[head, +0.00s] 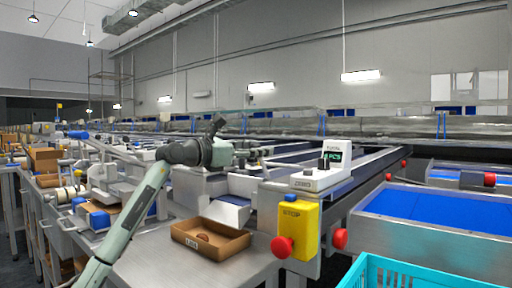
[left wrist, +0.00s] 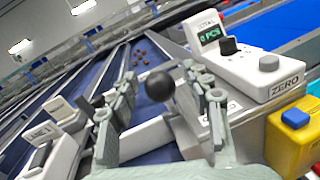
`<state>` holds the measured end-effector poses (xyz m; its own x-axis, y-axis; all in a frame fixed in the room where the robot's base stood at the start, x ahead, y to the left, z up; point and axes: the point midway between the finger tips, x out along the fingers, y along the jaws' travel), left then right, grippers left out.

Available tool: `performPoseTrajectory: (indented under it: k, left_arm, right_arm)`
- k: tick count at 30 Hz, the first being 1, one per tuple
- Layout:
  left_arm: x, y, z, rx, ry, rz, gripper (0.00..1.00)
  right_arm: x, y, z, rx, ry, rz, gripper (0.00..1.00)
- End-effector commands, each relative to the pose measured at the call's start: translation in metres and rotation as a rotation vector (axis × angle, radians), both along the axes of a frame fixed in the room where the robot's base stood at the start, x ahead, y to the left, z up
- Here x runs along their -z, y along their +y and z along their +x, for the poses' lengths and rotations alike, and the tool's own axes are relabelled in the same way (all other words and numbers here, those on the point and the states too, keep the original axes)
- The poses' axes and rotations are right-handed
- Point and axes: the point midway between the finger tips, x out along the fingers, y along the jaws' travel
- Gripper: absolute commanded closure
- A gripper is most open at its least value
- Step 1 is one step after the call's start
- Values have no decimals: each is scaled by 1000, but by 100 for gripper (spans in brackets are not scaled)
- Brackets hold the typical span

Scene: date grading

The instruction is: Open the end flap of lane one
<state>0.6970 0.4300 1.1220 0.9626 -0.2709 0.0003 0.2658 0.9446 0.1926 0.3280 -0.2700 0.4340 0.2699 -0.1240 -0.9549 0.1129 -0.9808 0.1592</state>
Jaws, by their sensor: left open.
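My left gripper (left wrist: 157,74) is open in the left wrist view, its two fingers apart on either side of a dark round knob (left wrist: 159,87). I cannot tell whether either finger touches the knob. A pale plate (left wrist: 150,133), perhaps the end flap, lies below the knob, partly hidden by the fingers. A blue lane (left wrist: 118,72) runs away behind it, with several small dark red dates (left wrist: 142,50) on it. In the head view the left gripper (head: 262,152) is over the lane ends, left of the counter. My right gripper is not in view.
A white counter with a green display (head: 322,170) stands close right of the gripper, above a yellow stop box (head: 298,230) with a red button. A cardboard box (head: 184,236) sits on the steel table in front. A turquoise crate (head: 400,276) is at lower right.

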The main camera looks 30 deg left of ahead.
Motion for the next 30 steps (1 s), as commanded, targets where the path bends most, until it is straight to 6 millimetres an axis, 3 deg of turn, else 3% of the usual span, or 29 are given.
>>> performPoseTrajectory:
  k: [5, 17, 30]
  left_arm:
    - [0, 0, 0, 0, 0, 0, 51]
    - [0, 0, 0, 0, 1, -1, 100]
    - [-1, 0, -1, 0, 1, 0, 100]
  right_arm:
    - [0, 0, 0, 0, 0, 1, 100]
    - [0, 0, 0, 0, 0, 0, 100]
    - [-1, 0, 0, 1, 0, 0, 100]
